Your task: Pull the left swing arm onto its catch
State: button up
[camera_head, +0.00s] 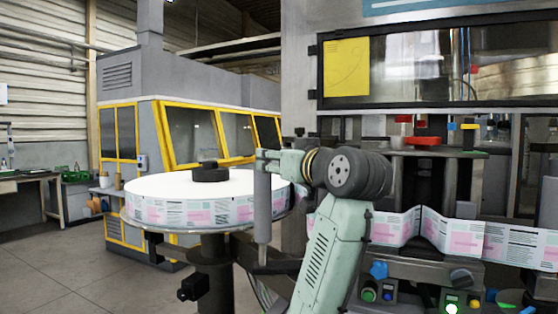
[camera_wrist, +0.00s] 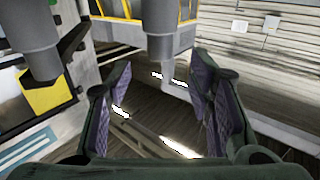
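The left swing arm shows in the head view as a dark low arm (camera_head: 278,268) with an upright grey roller (camera_head: 263,210), standing just right of the label reel (camera_head: 170,213). My gripper (camera_head: 266,160) is at the roller's upper end, and the roller hides part of it. In the wrist view my gripper (camera_wrist: 160,85) is open, with its two dark fingers apart and nothing gripped. A grey cylinder (camera_wrist: 157,30), seemingly that roller, comes in from the top edge between the fingers' lines. I cannot tell whether the fingers are around it. The catch is not clearly visible.
Another grey cylinder (camera_wrist: 30,40) is at the wrist view's upper left. The label web (camera_head: 455,232) runs along the machine at right, above controls with a blue knob (camera_head: 378,271). A yellow-framed cabinet (camera_head: 195,140) stands behind the reel. Floor (camera_head: 60,265) at left is clear.

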jog(key=shift+a, duration=0.15)
jog(key=v, duration=1.2)
